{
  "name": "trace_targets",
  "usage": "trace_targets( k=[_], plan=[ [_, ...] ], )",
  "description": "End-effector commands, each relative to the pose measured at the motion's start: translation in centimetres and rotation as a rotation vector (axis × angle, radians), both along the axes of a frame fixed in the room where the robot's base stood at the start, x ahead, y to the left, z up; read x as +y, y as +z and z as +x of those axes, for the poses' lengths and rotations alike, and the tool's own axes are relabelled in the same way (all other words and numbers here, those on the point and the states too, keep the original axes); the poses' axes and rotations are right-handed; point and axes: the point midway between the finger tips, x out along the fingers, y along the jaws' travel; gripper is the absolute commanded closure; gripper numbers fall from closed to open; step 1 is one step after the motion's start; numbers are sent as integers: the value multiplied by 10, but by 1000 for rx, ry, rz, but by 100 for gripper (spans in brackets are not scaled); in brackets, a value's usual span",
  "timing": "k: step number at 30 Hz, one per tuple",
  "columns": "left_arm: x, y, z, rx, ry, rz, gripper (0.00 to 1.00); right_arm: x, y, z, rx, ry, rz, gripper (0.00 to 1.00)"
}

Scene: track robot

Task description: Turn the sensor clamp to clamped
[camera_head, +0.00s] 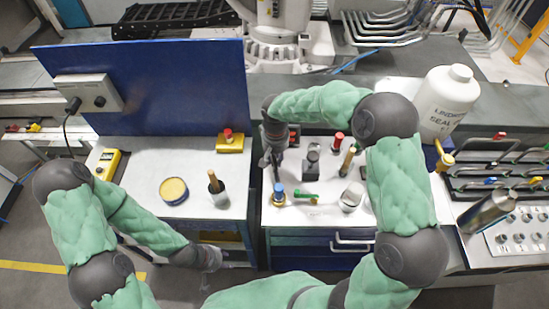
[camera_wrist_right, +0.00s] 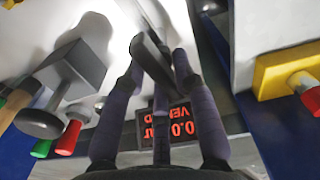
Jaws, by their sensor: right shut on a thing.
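My right gripper (camera_head: 273,150) is over the back left part of the right bench. In the right wrist view its fingers (camera_wrist_right: 160,62) are shut around a dark flat bar (camera_wrist_right: 150,52), which looks like the sensor clamp's handle. The bar stands tilted between the fingertips; its base and the clamp's body are mostly hidden, so I cannot tell its setting. My left gripper (camera_head: 210,259) hangs low at the front of the left bench, away from the clamp. Its fingers are too small and dark to read.
A display with red digits (camera_wrist_right: 170,128) lies behind the fingers. Close by are a grey block with a round knob (camera_wrist_right: 70,80), red and green valve handles, and a yellow block with a red button (camera_head: 229,142). A white bottle (camera_head: 448,105) stands at the right.

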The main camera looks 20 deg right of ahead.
Motion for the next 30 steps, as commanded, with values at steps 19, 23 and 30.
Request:
trace_targets(
  k=[19,23,30],
  plan=[
    [0,-1,0,0,0,0,60,-5,5,4,-11,-38,-5,58],
    [0,-1,0,0,0,0,60,-4,3,2,-7,-37,-4,42],
    [0,-1,0,0,0,0,60,-2,2,1,-3,-35,-2,42]
  ],
)
